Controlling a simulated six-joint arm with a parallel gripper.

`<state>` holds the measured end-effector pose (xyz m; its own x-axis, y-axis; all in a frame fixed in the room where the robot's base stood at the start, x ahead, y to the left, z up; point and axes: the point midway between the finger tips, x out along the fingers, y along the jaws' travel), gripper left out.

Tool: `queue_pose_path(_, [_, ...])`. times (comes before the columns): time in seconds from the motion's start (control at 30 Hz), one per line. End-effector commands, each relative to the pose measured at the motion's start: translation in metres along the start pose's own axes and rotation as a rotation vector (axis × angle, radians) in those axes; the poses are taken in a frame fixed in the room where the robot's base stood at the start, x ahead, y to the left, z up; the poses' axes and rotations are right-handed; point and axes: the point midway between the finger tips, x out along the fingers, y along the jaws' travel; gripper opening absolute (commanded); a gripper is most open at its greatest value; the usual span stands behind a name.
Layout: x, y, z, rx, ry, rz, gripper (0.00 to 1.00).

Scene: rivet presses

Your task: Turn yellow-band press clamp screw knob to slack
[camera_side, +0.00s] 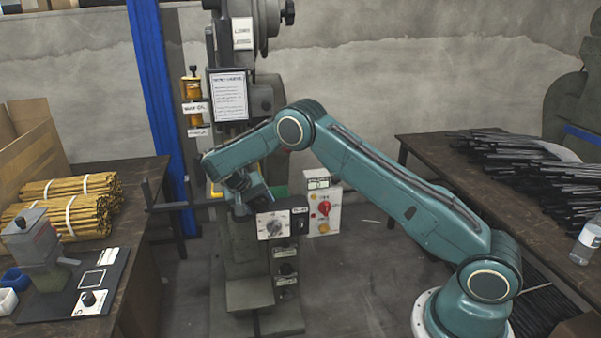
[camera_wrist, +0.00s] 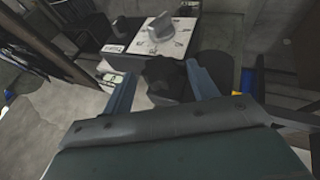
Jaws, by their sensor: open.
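The press (camera_side: 247,270) stands at the centre of the side view. In the wrist view a dark, lobed knob (camera_wrist: 165,76) lies between the two blue-grey fingers of my gripper (camera_wrist: 153,74). The fingers are apart, one on each side of it; I cannot tell whether either touches it. This looks like the clamp screw knob, but its label and setting are not readable. In the side view my gripper (camera_side: 243,197) points down at the press front, and the arm hides the knob. A yellow piece (camera_side: 216,190) shows beside the gripper.
A dial panel (camera_side: 271,226) sits close below my gripper; its grey dial knob (camera_wrist: 166,27) shows in the wrist view. A white switch box (camera_side: 324,208) with a red knob is to the right. Benches with yellow rods (camera_side: 64,205) and dark rods (camera_side: 530,165) flank the press.

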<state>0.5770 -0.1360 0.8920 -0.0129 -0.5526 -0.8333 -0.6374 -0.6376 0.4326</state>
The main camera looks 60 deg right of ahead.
Motion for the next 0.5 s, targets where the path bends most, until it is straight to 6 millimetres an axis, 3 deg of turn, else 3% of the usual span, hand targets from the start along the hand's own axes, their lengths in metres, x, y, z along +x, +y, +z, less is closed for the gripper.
queue_pose_path(0.47, [0.0116,0.0001,-0.0002,0.000,0.001,-0.001,0.59])
queue_pose_path(0.5, [0.0116,0.0001,-0.0002,0.000,0.001,-0.001,0.55])
